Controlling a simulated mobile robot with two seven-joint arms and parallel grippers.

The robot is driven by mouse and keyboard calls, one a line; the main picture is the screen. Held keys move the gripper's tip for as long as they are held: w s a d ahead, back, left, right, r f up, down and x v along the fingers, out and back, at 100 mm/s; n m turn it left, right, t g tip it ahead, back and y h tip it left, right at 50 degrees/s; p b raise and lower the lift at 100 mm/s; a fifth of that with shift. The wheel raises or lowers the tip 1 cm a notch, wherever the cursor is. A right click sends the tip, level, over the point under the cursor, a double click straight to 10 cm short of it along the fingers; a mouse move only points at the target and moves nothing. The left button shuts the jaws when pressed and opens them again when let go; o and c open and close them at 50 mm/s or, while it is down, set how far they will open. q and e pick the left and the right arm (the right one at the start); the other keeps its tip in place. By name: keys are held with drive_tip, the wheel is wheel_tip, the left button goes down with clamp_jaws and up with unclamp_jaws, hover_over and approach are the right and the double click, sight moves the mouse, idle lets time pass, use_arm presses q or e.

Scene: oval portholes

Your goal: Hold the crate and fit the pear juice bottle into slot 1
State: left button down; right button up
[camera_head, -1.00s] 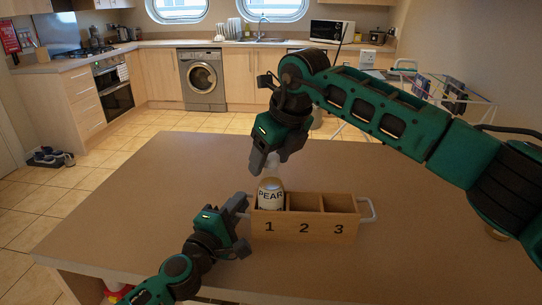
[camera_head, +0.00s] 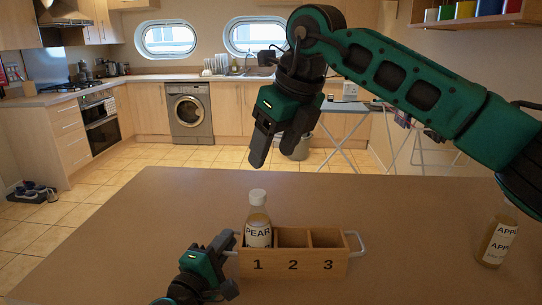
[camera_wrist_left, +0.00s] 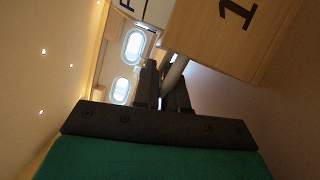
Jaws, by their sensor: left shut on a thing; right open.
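The wooden crate (camera_head: 322,264) stands on the table with slots marked 1, 2 and 3 and a white handle at each end. The pear juice bottle (camera_head: 258,234) stands upright in slot 1, its white cap and upper label above the rim. My left gripper (camera_head: 232,243) is shut on the crate's left handle, which shows between its fingers in the left wrist view (camera_wrist_left: 174,74). My right gripper (camera_head: 268,150) is open and empty, above and behind the bottle, clear of its cap. Slots 2 and 3 look empty.
An apple juice bottle (camera_head: 496,238) stands on the table (camera_head: 400,215) at the right, under my right arm. The table left of the crate and behind it is clear.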

use_arm(q)
drive_tip(key=shift+r, duration=0.1)
drive_tip(key=c, duration=1.1)
unclamp_jaws()
drive_tip(key=shift+s, duration=0.1)
